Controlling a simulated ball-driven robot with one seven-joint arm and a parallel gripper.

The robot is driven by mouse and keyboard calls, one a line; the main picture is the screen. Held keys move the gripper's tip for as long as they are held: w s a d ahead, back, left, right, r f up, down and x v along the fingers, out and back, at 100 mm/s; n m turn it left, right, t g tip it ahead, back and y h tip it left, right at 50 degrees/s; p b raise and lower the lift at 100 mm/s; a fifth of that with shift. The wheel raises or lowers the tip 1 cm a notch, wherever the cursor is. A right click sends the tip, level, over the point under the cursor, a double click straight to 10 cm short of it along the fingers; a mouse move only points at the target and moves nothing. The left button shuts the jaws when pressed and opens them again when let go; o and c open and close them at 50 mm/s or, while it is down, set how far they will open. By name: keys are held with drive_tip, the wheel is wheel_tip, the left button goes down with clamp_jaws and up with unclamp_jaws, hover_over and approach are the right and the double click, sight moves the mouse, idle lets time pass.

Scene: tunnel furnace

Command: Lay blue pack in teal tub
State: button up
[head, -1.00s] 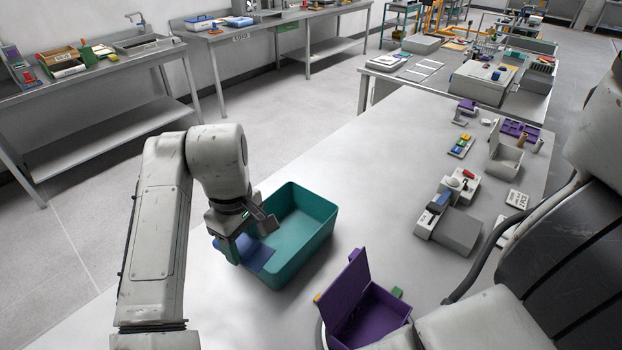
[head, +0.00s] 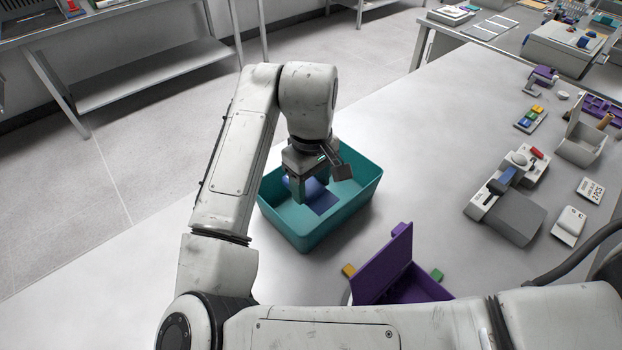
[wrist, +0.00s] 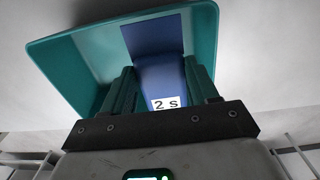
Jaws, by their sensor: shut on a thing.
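The blue pack (head: 322,204) is a flat blue piece with a white "2 S" label that shows in the wrist view (wrist: 160,75). My gripper (head: 307,188) is shut on the pack, with one finger on each side of it in the wrist view (wrist: 162,92). The teal tub (head: 345,213) is an open rectangular box on the grey table, also seen in the wrist view (wrist: 75,62). The gripper and pack are within the tub's outline, towards its left part. I cannot tell whether the pack touches the tub's floor. The gripper hides part of the pack.
A purple box with a raised lid (head: 385,268) stands just in front of the tub, near my arm. A grey device (head: 510,210) and white labelled blocks (head: 570,222) sit to the right. The table between tub and device is clear.

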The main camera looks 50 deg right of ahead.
sight(311, 188)
drive_tip(key=shift+f+b, duration=0.8)
drive_tip(key=shift+f, duration=0.9)
drive_tip(key=shift+f+b, duration=0.55)
drive_tip(key=shift+f, duration=0.4)
drive_tip(key=c, duration=0.4)
drive_tip(key=shift+f+b, duration=1.25)
drive_tip(key=shift+f, duration=1)
drive_tip(key=shift+c, duration=0.2)
drive_tip(key=shift+s+a+r+p, duration=0.1)
drive_tip(key=shift+s+r+p, duration=0.25)
drive_tip(key=shift+p, duration=0.2)
drive_tip(key=shift+f, duration=0.45)
drive_tip(key=o, duration=1.8)
